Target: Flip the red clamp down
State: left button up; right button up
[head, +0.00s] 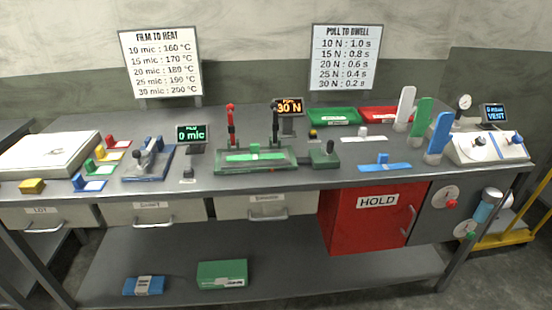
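The red clamp (231,122) stands upright at the left end of the green-bedded fixture (256,157) in the middle of the bench. Its red tip points up. A dark clamp (275,122) stands upright near the right end of the same fixture, partly in front of the orange "30 N" display (289,107). A light green piece with a raised middle lies across the fixture bed. Neither of my grippers shows in the head view.
A "0 mic" display (192,133) and a blue-based device (149,158) stand left of the fixture. A joystick box (324,156) sits at its right end. Green (333,116) and red (385,115) trays lie behind. The bench front near the fixture is mostly clear.

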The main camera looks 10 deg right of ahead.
aim_at(230, 108)
jog(key=z, duration=2.1)
jog(key=k+j, duration=0.1)
jog(key=j, duration=0.6)
jog(key=k+j, duration=0.1)
jog(key=j, duration=1.35)
jog(key=l+u, duration=0.1)
jog(key=l, duration=0.35)
jog(key=l+u, duration=0.2)
jog(key=j+z, duration=0.15)
jog(key=j, duration=0.2)
jog(key=k, duration=0.05)
